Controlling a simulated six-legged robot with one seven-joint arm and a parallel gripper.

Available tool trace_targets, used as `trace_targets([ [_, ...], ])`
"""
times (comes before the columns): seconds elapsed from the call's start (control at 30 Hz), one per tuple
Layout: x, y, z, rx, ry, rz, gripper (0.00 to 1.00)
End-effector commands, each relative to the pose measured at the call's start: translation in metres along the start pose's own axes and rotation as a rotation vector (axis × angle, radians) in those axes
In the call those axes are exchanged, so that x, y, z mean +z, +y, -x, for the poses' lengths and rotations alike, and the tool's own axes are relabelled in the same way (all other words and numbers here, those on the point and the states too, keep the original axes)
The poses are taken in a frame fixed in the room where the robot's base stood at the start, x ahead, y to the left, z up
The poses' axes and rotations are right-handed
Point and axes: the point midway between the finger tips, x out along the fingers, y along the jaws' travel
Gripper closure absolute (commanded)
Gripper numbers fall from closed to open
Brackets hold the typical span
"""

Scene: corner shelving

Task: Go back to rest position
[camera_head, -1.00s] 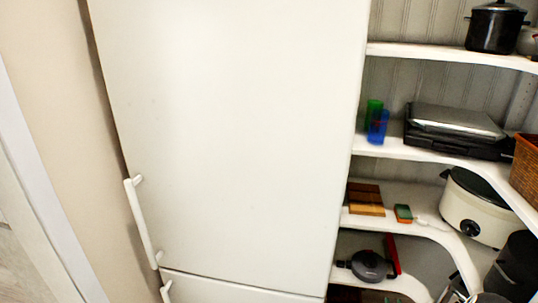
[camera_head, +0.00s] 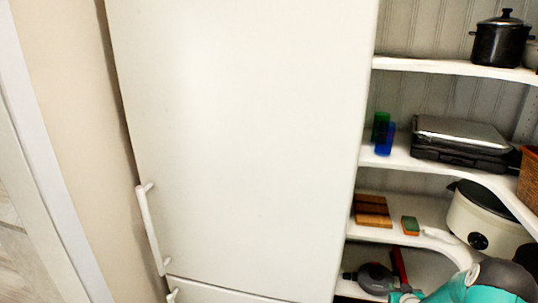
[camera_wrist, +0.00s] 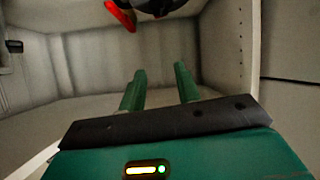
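My gripper (camera_wrist: 159,76) shows in the wrist view with its two green fingers apart and nothing between them. It faces into a pale shelf compartment with panelled walls. In the head view my teal arm shows at the lower right, in front of the lower shelves; its fingertips are hard to make out there. A red-handled thing (camera_wrist: 120,14) and a dark round thing beside it show at the top edge of the wrist view, apart from the fingers.
A white fridge (camera_head: 235,130) fills the middle. Corner shelves at right hold a black pot (camera_head: 500,42), blue cup (camera_head: 385,139), grill (camera_head: 458,140), slow cooker (camera_head: 480,222), wooden block (camera_head: 372,211), sponge (camera_head: 410,225) and a dark pan (camera_head: 375,278).

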Motion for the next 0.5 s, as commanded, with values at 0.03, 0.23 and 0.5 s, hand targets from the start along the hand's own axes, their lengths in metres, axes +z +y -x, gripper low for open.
trace_targets([
  [0.03, -0.027, -0.006, 0.007, -0.005, -0.015, 0.024, 0.67],
  [0.23, -0.099, -0.031, 0.044, -0.009, -0.108, 0.081, 0.67],
  [0.5, -0.179, -0.072, 0.117, 0.0, -0.216, 0.127, 0.67],
])
